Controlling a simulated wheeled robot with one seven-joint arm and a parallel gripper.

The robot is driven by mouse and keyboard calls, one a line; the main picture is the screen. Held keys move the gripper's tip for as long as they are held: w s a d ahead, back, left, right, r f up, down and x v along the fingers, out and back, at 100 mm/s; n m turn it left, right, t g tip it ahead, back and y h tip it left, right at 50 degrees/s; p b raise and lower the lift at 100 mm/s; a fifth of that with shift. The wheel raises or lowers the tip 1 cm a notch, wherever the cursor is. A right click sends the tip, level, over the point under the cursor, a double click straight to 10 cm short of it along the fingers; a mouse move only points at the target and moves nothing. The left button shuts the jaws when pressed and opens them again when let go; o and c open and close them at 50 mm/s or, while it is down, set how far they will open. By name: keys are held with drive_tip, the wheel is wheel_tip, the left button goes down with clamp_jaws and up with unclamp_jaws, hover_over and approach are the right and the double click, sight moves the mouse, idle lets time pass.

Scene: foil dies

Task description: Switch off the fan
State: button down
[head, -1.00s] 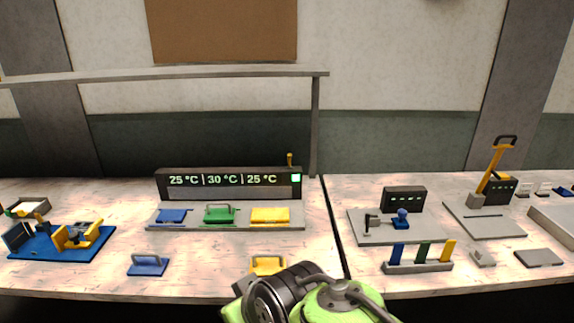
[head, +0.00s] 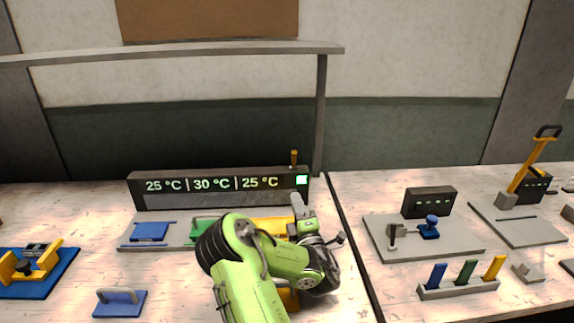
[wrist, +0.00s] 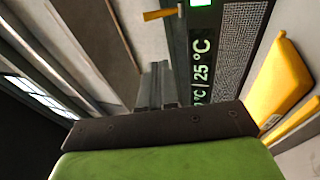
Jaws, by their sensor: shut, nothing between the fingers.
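A long dark box (head: 160,201) with a lit temperature display reading 25, 30 and 25 °C stands at the back of the bench. It has a grille below the digits; I cannot tell for sure that it is the fan. A small yellow lever (head: 294,157) stands upright on its right end, above a lit green square (head: 301,180). The wrist view also shows the lever (wrist: 160,14) and the green square (wrist: 200,3). My gripper (head: 297,200) is shut and empty, in front of the box's right end and below the green square. Its fingers show in the wrist view (wrist: 156,82).
A grey tray (head: 128,238) with blue, green and yellow dies lies before the box, partly hidden by my arm. A shelf post (head: 320,120) rises behind the box's right end. Fixtures (head: 385,240) stand to the right, past a dark bench seam.

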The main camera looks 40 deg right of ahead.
approach(293, 165)
drive_tip(key=w+a+r, duration=0.2)
drive_tip(key=w+r, duration=0.2)
drive_tip(key=shift+n+t, duration=0.3)
drive_tip(key=shift+n, duration=0.1)
drive_tip(key=d, duration=0.1)
drive_tip(key=d+r, duration=0.1)
drive_tip(key=w+d, duration=0.1)
drive_tip(key=shift+d+r+b, duration=0.2)
drive_tip(key=shift+d+b, duration=0.1)
drive_tip(key=shift+b, duration=0.05)
drive_tip(key=shift+w+y, duration=0.2)
drive_tip(key=shift+y, duration=0.1)
